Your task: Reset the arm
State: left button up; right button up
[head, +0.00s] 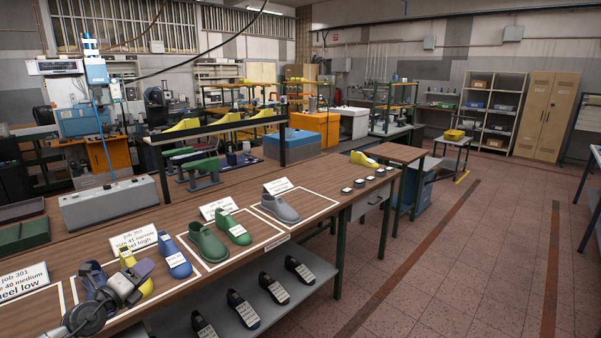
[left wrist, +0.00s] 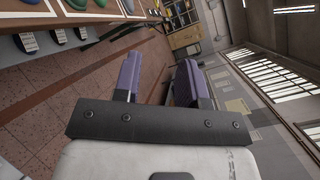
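My left gripper (head: 118,272) is over the near left part of the workbench, in front of a yellow last (head: 146,287) that it partly hides. In the left wrist view the two purple fingers of the left gripper (left wrist: 158,80) stand apart with nothing between them. A blue last (head: 175,261) is just right of the yellow one. Two green lasts (head: 208,242) (head: 236,230) and a grey last (head: 281,208) stand farther right within white outlines. My right gripper is in neither view.
Job cards (head: 134,239) stand behind the lasts on the wooden bench (head: 316,179). Several dark lasts (head: 243,310) lie on the lower shelf. The tiled floor (head: 455,260) to the right is clear.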

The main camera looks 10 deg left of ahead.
pick_arm(q)
jog(key=s+d+r+n+t+y, duration=0.1)
jog(key=s+d+r+n+y, duration=0.25)
jog(key=r+n+y, duration=0.35)
jog(key=s+d+r+n+y, duration=0.2)
jog(key=d+r+n+y, duration=0.25)
jog(key=n, duration=0.55)
jog(key=s+d+f+n+g+h, duration=0.2)
jog(key=s+d+f+g+h, duration=0.2)
jog(key=s+d+f, duration=0.6)
jog(key=s+d+f+n+g+h, duration=0.3)
jog(key=s+d+f+g+h, duration=0.15)
jog(key=s+d+f, duration=0.5)
jog(key=s+d+f+n+g+h, duration=0.2)
jog(key=s+f+g, duration=0.5)
jog(key=s+f, duration=1.3)
notch_tip(320, 180, up, 32)
jog(key=s+y+p, duration=0.1)
jog(key=p, duration=3)
jog(key=shift+a+n, duration=0.2)
jog(key=shift+n, duration=0.1)
jog(key=shift+s, duration=0.1)
